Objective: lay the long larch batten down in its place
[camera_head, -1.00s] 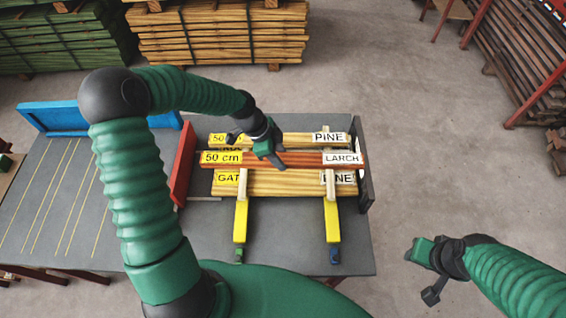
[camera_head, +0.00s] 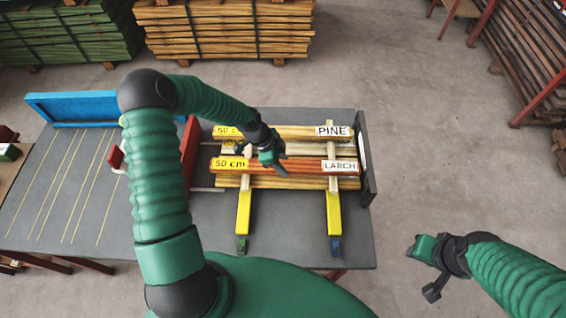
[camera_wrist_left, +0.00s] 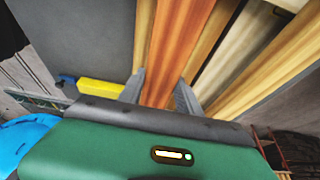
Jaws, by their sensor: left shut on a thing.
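The long larch batten (camera_head: 300,168) is reddish-orange, with a yellow "50 cm" label at its left end and a white "LARCH" label at its right. My left gripper (camera_head: 280,168) is shut on it near the middle. In the left wrist view the batten (camera_wrist_left: 168,55) runs between the two fingers (camera_wrist_left: 158,92).
The grey table (camera_head: 290,225) has a red upright board (camera_head: 189,150) left of the battens and a dark upright plate (camera_head: 364,165) at right. Yellow bars (camera_head: 334,215) reach frontward. A blue rail (camera_head: 75,108) stands at back left. Timber stacks (camera_head: 225,30) lie beyond.

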